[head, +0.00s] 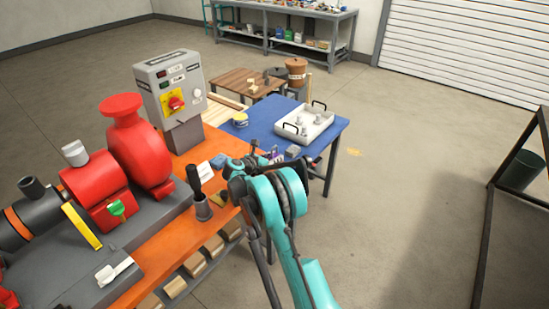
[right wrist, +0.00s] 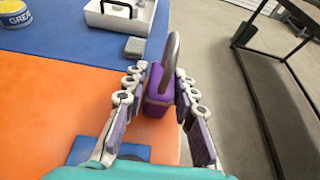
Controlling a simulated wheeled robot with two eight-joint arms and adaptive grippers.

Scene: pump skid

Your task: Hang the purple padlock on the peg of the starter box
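The purple padlock (right wrist: 157,95) has a grey shackle that points up and away in the right wrist view. My right gripper (right wrist: 161,84) has its fingers against both sides of the padlock body, shut on it. In the head view my right gripper (head: 262,160) is over the right edge of the orange bench, near the blue table, and mostly hides the padlock. The grey starter box (head: 170,85), with a red and yellow switch, stands at the back of the bench, up and left of the gripper. I cannot make out its peg. My left gripper is not in view.
A red pump (head: 138,150) fills the left of the bench. A dark upright handle (head: 197,185) stands between pump and gripper. A white tray (head: 304,124) and a yellow tin (head: 240,119) sit on the blue table (head: 262,128).

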